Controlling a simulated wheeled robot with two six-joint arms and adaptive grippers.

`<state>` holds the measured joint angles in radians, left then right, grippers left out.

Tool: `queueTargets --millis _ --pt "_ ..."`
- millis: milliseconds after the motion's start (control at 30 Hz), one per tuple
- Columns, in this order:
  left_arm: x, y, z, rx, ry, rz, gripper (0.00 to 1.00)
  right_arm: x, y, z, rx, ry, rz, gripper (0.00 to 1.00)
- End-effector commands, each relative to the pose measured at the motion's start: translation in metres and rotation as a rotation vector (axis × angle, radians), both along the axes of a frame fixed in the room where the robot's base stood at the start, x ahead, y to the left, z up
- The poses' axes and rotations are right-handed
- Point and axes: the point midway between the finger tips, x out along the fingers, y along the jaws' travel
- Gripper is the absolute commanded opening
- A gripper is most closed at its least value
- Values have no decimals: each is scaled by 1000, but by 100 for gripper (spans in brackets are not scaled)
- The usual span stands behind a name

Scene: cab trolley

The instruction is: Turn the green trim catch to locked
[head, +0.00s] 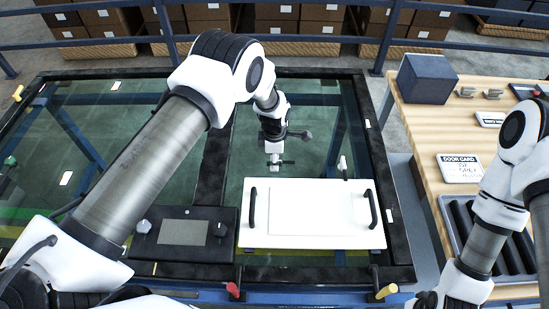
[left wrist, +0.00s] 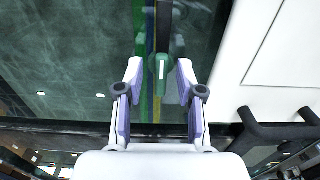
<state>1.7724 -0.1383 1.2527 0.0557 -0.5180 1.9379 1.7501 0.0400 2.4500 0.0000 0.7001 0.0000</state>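The green trim catch (left wrist: 161,68), with a white bar mark, shows in the left wrist view, its bar running up and down the picture. My left gripper (left wrist: 160,76) is open, with one finger on each side of the catch. A narrow gap seems to show on both sides; contact is not clear. In the head view my left gripper (head: 274,163) points down at the far edge of the white panel (head: 350,190) and I cannot make out the catch there. My right arm is at the right; its gripper (head: 425,299) is small and unclear at the bottom edge.
The white panel has two black handles (head: 252,208). A dark box with a grey screen (head: 183,232) lies left of it. Red (head: 233,290) and yellow (head: 387,291) levers stand at the near edge. A wooden bench (head: 440,130) with a dark block (head: 427,79) is at the right.

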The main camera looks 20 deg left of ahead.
Motion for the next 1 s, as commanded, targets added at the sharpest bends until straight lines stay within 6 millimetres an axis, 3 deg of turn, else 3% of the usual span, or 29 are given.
queueTargets --millis 33,100,567,1000 --pt "0 0 0 0 0 0 20 0 0 0 0 0 0 40" --pt "0 0 0 0 0 0 0 0 0 0 0 0 0 40" --pt "0 0 -1 0 0 -33 0 0 0 -5 0 0 0 40" --pt "1 0 -3 0 -1 -310 0 0 0 -31 0 0 0 40"
